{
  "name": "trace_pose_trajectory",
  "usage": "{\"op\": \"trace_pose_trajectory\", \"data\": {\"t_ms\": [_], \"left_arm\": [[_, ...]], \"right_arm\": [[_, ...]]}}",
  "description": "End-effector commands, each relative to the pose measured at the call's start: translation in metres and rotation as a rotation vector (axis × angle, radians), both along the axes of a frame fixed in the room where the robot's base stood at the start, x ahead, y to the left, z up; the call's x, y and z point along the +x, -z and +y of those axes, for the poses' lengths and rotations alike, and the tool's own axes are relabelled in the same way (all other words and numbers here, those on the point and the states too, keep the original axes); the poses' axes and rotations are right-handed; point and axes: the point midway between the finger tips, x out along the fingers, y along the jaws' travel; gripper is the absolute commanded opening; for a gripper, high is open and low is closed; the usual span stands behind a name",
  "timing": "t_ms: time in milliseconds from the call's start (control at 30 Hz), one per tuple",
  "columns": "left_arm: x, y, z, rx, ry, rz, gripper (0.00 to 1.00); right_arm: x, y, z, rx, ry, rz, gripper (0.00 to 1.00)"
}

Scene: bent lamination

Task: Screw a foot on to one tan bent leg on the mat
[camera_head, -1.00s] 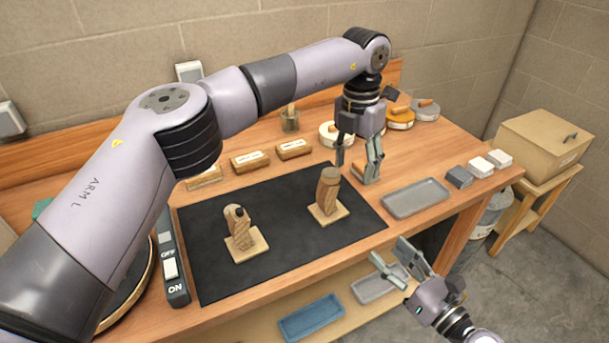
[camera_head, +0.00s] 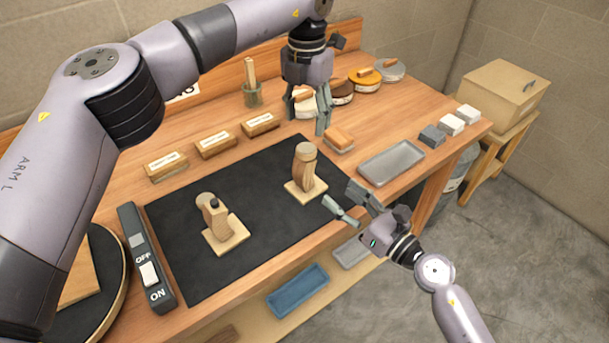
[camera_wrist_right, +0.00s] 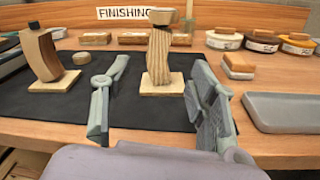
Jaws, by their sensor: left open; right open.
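Two tan bent legs on square wooden bases stand on the black mat (camera_head: 262,221). The left leg (camera_head: 219,222) has a small dark stud on top; a round wooden foot (camera_wrist_right: 81,58) shows beside it in the right wrist view, apparently on the mat. The right leg (camera_head: 303,172) carries a round foot (camera_head: 306,150) on its top, also seen in the right wrist view (camera_wrist_right: 162,16). My right gripper (camera_head: 352,199) is open and empty at the mat's front right; the right leg shows between its fingers (camera_wrist_right: 161,62). My left gripper (camera_head: 307,113) is open and empty behind the right leg.
A sanding block (camera_head: 339,140) lies near my left gripper. A grey tray (camera_head: 391,163) stands right of the mat. Labelled wooden blocks (camera_head: 215,145) and round tins (camera_head: 365,78) line the back. A switch box (camera_head: 147,258) is at the mat's left edge.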

Motion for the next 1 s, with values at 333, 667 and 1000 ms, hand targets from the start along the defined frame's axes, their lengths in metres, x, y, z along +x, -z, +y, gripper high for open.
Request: {"op": "trace_pose_trajectory", "data": {"t_ms": [333, 667, 1000], "left_arm": [[0.0, 0.0, 0.0, 0.0, 0.0, 0.0, 0.53], [0.0, 0.0, 0.0, 0.0, 0.0, 0.0, 0.53], [0.0, 0.0, 0.0, 0.0, 0.0, 0.0, 0.53]], "right_arm": [[0.055, -0.001, 0.046, 0.003, 0.001, -0.001, 0.54], [0.099, -0.001, 0.084, 0.001, 0.0, 0.0, 0.54], [0.113, 0.0, 0.096, 0.0, 0.0, 0.0, 0.54]]}}
